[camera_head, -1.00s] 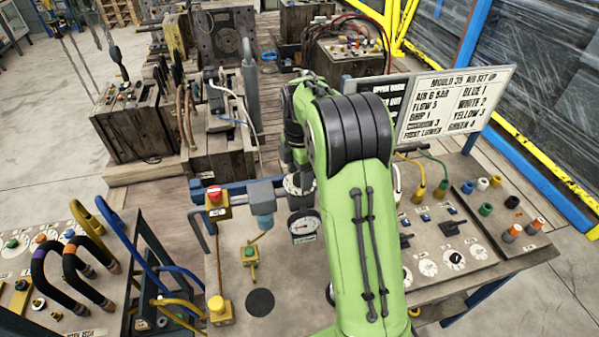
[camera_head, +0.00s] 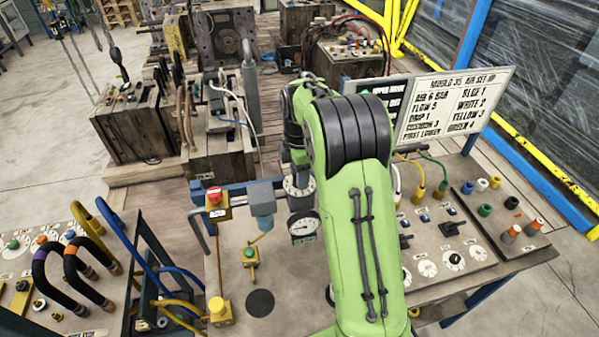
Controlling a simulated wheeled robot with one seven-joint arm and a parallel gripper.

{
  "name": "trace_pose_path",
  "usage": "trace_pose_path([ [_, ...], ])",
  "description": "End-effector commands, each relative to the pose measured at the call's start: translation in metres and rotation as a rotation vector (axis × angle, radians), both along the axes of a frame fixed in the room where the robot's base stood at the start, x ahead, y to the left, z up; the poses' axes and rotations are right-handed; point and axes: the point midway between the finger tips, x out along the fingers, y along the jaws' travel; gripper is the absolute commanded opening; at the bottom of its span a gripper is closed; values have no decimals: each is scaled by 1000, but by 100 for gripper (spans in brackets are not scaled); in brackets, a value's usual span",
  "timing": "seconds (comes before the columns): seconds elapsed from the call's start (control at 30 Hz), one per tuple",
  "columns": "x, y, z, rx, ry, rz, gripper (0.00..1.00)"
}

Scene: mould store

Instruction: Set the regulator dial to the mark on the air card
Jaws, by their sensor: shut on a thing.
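The regulator dial (camera_head: 299,187), a pale round scale with dark marks, is on the rail at the back of the bench. My gripper (camera_head: 294,160) is at its top, shut on the dial; its fingers are mostly hidden by my arm. The dial's exact setting is too small to read. A round gauge (camera_head: 304,227) with a white face sits just below the dial. The air card (camera_head: 458,103), a white board behind the bench at right, reads "AIR 6 BAR" at upper left.
Yellow plugs with cables (camera_head: 418,192) and small dials (camera_head: 454,260) are at right. My green arm covers the bench middle.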

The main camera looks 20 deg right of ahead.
Motion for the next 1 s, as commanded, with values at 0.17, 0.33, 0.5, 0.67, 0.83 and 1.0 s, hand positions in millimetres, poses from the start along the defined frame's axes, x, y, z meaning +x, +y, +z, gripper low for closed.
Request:
trace_pose_path([
  [0.17, 0, 0, 1, 0, -1, -150, 7],
  [0.33, 0, 0, 1, 0, -1, -313, 7],
  [0.5, 0, 0, 1, 0, -1, -475, 7],
  [0.67, 0, 0, 1, 0, -1, -627, 7],
  [0.83, 0, 0, 1, 0, -1, -789, 7],
  [1.0, 0, 0, 1, 1, -1, -950, 7],
])
